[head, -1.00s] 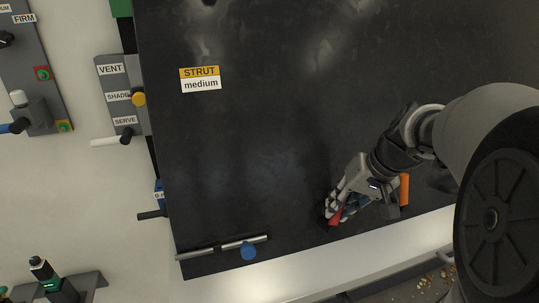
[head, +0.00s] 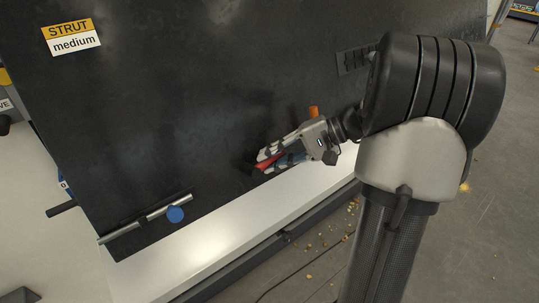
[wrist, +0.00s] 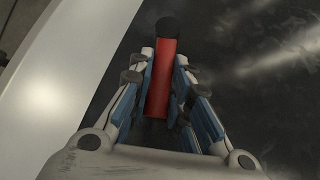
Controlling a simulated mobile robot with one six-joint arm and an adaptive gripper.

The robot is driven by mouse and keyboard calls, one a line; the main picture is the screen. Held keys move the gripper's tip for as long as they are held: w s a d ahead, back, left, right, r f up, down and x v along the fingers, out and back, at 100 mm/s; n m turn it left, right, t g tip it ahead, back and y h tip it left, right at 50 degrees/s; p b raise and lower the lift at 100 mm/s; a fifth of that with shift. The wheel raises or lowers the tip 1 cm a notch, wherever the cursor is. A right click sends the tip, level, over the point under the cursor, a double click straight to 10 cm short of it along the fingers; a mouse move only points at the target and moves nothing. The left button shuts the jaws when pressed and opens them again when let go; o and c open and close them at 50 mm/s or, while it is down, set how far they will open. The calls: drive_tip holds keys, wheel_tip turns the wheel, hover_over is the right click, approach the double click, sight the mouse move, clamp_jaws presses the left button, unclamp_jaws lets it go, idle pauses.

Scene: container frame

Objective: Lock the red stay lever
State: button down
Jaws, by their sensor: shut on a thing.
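The red stay lever (wrist: 161,80) is a red bar with a black tip in the wrist view. It lies between the blue-padded fingers of my gripper (wrist: 160,92). In the head view the red lever (head: 268,161) shows at the fingertips of my gripper (head: 268,160), near the lower edge of the dark panel (head: 190,90). My gripper is shut on the lever. The lever's base and pivot are hidden by the gripper, so its locked state does not show.
An orange part (head: 313,111) sticks up just behind my gripper. A STRUT medium label (head: 71,39) is at upper left. A white ledge (head: 235,225) runs below the panel.

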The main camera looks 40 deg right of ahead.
drive_tip(key=shift+s+d+f+m+t+y, duration=0.1)
drive_tip(key=shift+s+f+m+t+y, duration=0.1)
drive_tip(key=shift+f+m+t+y, duration=0.55)
drive_tip(key=shift+r+m+b, duration=0.1)
drive_tip(key=shift+m+b, duration=0.15)
drive_tip(key=shift+b, duration=0.05)
drive_tip(key=c, duration=1.5)
unclamp_jaws()
drive_tip(key=v, duration=1.2)
drive_tip(key=shift+r, duration=0.15)
drive_tip(key=shift+w, duration=0.1)
